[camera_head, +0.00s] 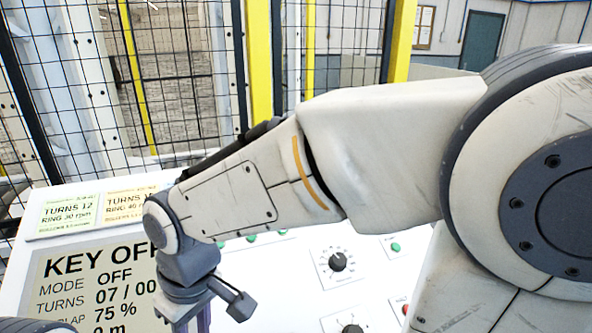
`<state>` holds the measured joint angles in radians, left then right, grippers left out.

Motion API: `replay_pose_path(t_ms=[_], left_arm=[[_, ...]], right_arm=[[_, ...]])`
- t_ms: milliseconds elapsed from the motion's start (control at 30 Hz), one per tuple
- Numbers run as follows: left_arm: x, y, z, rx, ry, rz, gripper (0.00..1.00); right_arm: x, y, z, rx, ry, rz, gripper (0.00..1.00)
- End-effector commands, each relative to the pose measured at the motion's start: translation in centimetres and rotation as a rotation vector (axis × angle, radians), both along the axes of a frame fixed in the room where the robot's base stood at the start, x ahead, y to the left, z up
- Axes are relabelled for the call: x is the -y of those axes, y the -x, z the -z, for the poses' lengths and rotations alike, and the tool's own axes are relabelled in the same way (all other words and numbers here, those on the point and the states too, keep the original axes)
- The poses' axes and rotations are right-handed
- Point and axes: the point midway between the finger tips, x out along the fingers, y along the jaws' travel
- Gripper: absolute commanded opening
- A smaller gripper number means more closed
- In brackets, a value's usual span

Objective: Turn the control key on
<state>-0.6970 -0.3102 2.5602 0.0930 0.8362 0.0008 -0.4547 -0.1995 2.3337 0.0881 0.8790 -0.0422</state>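My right arm crosses the picture from the right, and its wrist bends down in front of the control panel (290,281). My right gripper (207,306) is at the bottom edge, in front of the panel beside the display. Its fingertips are cut off or hidden, so I cannot tell whether it is open or shut. The display (65,283) reads KEY OFF, MODE OFF, 75 %; its right side is covered by my arm. I cannot make out the control key in this view. My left gripper is not in view.
A black knob (338,262) and a second knob (351,329) sit on the panel, with a green button (395,247) nearby. Two note cards (68,214) are along the panel's top left. A mesh fence (180,80) with yellow posts (259,60) stands behind.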

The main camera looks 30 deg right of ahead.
Motion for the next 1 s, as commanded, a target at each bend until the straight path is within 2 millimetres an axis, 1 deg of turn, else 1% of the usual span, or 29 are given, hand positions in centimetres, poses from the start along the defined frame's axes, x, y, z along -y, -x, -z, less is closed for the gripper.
replay_pose_path(t_ms=[33,67,100,167,200,267,300,333,400,500,600,700,767,867,1000], left_arm=[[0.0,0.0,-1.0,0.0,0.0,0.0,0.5],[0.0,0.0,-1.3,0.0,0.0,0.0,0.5],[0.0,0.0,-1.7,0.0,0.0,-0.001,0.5],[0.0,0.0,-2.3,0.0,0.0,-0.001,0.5],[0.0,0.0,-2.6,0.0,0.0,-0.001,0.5],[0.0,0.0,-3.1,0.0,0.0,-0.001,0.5],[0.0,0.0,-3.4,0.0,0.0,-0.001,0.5],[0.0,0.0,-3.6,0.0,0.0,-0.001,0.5],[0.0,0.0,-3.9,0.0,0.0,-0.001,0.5],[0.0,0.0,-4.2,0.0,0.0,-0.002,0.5],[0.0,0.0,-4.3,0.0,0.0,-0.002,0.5],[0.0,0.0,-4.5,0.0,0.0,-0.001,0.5],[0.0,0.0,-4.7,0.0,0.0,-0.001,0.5],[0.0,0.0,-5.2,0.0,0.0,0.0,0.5],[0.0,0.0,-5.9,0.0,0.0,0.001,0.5]], right_arm=[[1.7,-3.9,-2.4,0.029,-0.008,0.095,0.34],[2.9,-6.0,-3.6,0.047,-0.012,0.143,0.34],[4.8,-8.8,-5.1,0.07,-0.015,0.206,0.34],[8.3,-12.5,-7.2,0.106,-0.015,0.302,0.34],[10.9,-14.6,-8.6,0.13,-0.013,0.361,0.34],[15.0,-17.2,-10.4,0.163,-0.006,0.446,0.34],[17.6,-18.5,-11.5,0.183,0.001,0.496,0.34],[19.6,-19.2,-12.3,0.197,0.006,0.529,0.34],[23.6,-20.5,-13.7,0.225,0.017,0.599,0.34],[27.9,-21.2,-15.2,0.254,0.033,0.667,0.34],[30.2,-21.5,-15.8,0.268,0.042,0.701,0.34],[30.8,-21.8,-15.4,0.271,0.045,0.71,0.34],[30.9,-22.1,-14.8,0.269,0.044,0.71,0.34],[30.9,-22.6,-13.2,0.268,0.044,0.708,0.34],[31.1,-23.7,-10.7,0.267,0.043,0.708,0.34]])
